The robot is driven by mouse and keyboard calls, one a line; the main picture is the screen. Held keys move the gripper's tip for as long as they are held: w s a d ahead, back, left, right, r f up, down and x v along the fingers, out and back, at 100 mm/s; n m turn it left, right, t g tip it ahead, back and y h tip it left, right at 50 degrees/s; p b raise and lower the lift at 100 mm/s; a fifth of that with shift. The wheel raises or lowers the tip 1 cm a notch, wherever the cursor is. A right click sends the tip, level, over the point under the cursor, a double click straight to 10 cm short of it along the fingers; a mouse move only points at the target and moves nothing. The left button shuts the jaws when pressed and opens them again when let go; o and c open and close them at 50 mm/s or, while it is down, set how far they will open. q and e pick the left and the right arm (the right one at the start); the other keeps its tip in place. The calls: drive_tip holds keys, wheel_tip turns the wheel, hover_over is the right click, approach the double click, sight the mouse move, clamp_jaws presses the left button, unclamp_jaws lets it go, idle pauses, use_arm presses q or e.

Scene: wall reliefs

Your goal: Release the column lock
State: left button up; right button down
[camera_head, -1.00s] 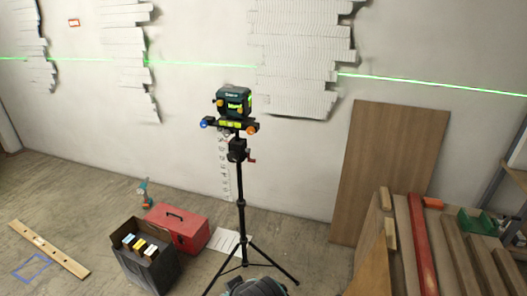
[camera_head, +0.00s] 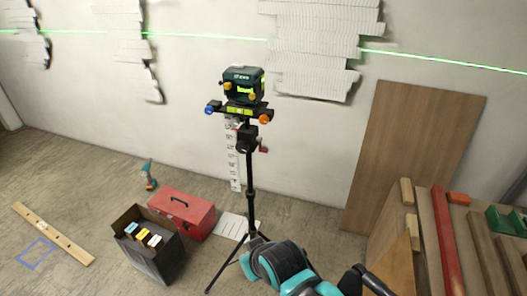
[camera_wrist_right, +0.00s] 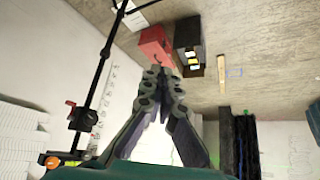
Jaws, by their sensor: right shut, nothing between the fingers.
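The column lock, a small red handle (camera_head: 263,149), sits on the right side of the black clamp (camera_head: 247,139) on the tripod column (camera_head: 250,190). A dark green laser level (camera_head: 243,84) stands above it on a bracket with a blue and an orange knob. In the right wrist view, which is turned over, the red handle (camera_wrist_right: 70,103) and clamp (camera_wrist_right: 83,119) are at the left. My right gripper (camera_wrist_right: 163,73) is shut and empty, apart from the handle. In the head view my right arm rises at the bottom, below the lock. My left gripper is not in view.
A red toolbox (camera_head: 185,213), a dark box (camera_head: 150,255) and a drill (camera_head: 149,175) stand on the floor left of the tripod. A brown board (camera_head: 415,155) leans on the wall at right. A timber stack (camera_head: 430,245) fills the lower right.

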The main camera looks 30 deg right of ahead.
sight(265, 151)
drive_tip(key=w+d+r+n+h+p, duration=0.2)
drive_tip(key=w+d+r+p, duration=0.15)
drive_tip(key=w, duration=0.45)
drive_tip(key=w+d+r+n+h+p, duration=0.2)
drive_tip(key=w+d, duration=0.3)
drive_tip(key=w, duration=0.2)
drive_tip(key=w+d+r+n+h+p, duration=0.1)
drive_tip(key=w+d+r+h+p, duration=0.2)
drive_tip(key=w, duration=0.5)
drive_tip(key=w+d+f+n+h+p, duration=0.1)
drive_tip(key=w+d+f+n+p, duration=0.1)
drive_tip(key=w+d, duration=0.4)
drive_tip(key=shift+w+d+f+n+h, duration=0.35)
drive_tip(key=shift+w+n, duration=0.25)
drive_tip(key=shift+w, duration=0.65)
drive_tip(key=b+x, duration=0.3)
drive_tip(key=x, duration=1.1)
drive_tip(key=shift+a+f+b, duration=0.1)
drive_tip(key=shift+b, duration=0.3)
drive_tip(key=shift+w, duration=0.1)
